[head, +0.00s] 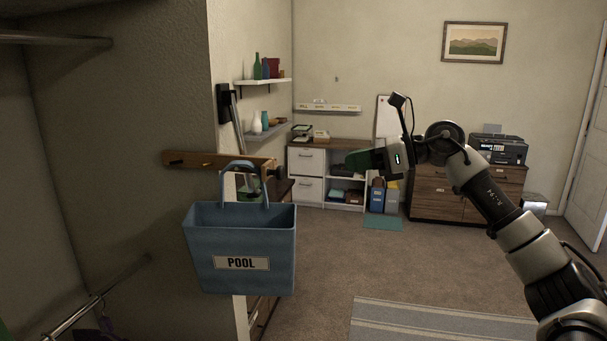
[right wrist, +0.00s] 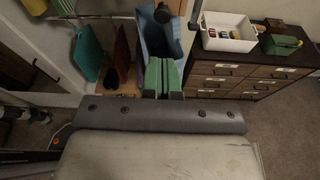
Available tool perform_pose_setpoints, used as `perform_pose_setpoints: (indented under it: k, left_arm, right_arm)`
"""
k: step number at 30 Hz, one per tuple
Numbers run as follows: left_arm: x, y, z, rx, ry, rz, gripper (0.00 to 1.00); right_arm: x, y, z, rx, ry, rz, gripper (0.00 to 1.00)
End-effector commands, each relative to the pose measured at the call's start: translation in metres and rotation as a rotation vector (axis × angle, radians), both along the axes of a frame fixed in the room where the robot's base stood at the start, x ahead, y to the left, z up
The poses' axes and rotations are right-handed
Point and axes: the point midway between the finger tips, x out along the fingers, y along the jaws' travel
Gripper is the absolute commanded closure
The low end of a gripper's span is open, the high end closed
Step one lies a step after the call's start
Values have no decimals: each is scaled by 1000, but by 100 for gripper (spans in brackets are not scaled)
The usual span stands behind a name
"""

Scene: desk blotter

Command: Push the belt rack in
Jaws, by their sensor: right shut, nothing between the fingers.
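The belt rack (head: 224,160) is a wooden bar with small pegs, sticking out past the wall's edge on the left of the head view. A dark knob (head: 281,173) is at its right end. A blue bag labelled POOL (head: 240,245) hangs at the rack's outer part and hides some of it. My right gripper (head: 350,160) is shut and empty, with green fingertips pointing left, apart from the knob in the picture. In the right wrist view its green fingers (right wrist: 163,74) are together, with the blue bag (right wrist: 153,40) beyond them. My left gripper is out of view.
A hanging rod (head: 75,318) is at lower left. Wall shelves (head: 264,81), a white drawer cabinet (head: 306,162) and a brown dresser (head: 440,197) stand at the back. The right wrist view shows a white basket (right wrist: 228,43). Carpet floor is open in the middle.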

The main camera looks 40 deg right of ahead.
Motion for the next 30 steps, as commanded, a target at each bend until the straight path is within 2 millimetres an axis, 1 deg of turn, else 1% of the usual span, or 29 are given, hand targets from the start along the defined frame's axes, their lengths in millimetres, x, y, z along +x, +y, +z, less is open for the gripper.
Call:
perform_pose_setpoints:
  k: [1,2,5,8,15,20,21,25,30]
  left_arm:
    - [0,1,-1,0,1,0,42]
    - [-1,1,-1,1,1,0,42]
    - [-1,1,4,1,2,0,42]
    - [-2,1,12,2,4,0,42]
    - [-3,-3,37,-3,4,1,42]
    - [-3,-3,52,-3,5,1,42]
    - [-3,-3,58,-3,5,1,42]
    - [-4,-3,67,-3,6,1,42]
    - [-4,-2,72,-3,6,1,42]
  right_arm:
    - [-6,0,6,-46,-9,2,100]
    - [-8,0,8,-62,-12,2,100]
    - [-5,4,9,-77,-14,5,100]
    - [5,13,6,-74,-13,8,100]
    - [42,45,-6,-69,-14,8,100]
    - [65,65,-17,-69,-13,7,100]
    - [71,69,-14,-67,-14,6,100]
    - [84,80,-16,-69,-14,5,100]
    - [92,86,-19,-70,-13,4,100]
